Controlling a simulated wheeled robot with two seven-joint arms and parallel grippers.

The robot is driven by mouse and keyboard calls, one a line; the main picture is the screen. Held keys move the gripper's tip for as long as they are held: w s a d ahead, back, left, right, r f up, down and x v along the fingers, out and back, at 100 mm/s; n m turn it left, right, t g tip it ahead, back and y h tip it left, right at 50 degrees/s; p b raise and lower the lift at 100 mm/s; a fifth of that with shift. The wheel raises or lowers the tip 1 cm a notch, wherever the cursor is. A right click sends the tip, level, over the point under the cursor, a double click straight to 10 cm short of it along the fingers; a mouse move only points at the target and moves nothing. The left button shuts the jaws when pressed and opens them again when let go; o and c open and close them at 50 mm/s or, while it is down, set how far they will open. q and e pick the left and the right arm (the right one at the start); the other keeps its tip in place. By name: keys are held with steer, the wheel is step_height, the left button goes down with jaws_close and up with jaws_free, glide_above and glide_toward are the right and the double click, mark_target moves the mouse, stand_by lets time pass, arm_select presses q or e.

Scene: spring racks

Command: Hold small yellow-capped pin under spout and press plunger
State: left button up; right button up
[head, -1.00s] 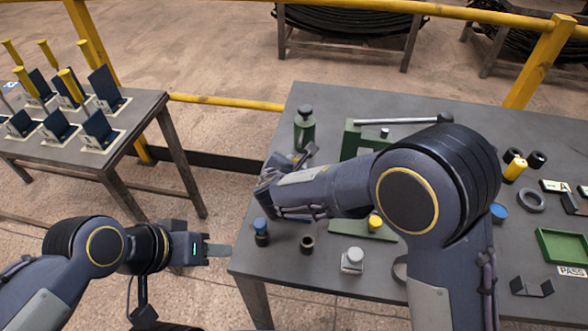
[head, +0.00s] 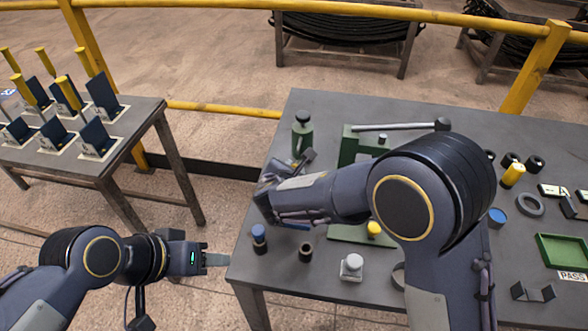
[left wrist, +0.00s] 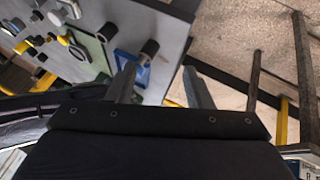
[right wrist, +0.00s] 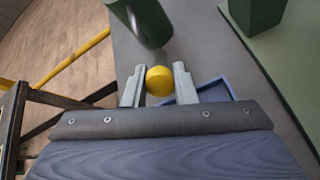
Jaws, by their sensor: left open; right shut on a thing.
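A green bottle (head: 303,138) with a dark round top, likely the plunger (head: 302,117), stands at the table's back left. Its spout cannot be made out. My right gripper (right wrist: 158,86) is shut on the small yellow-capped pin (right wrist: 160,80). Only the round yellow cap shows between its fingers; the shaft is hidden. In the right wrist view the green bottle (right wrist: 150,18) is just beyond the cap, with a small apparent gap. In the head view the pin is hidden by my right arm. My left gripper (head: 215,259) is open and empty, off the table's left edge.
A blue-capped piece (head: 259,235), a dark cylinder (head: 305,251) and a grey-white piece (head: 351,267) stand near the front left edge. A green press with a lever (head: 400,127) stands behind my right arm. A side table (head: 150,115) holds several racks.

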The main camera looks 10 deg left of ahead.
stand_by(0.4)
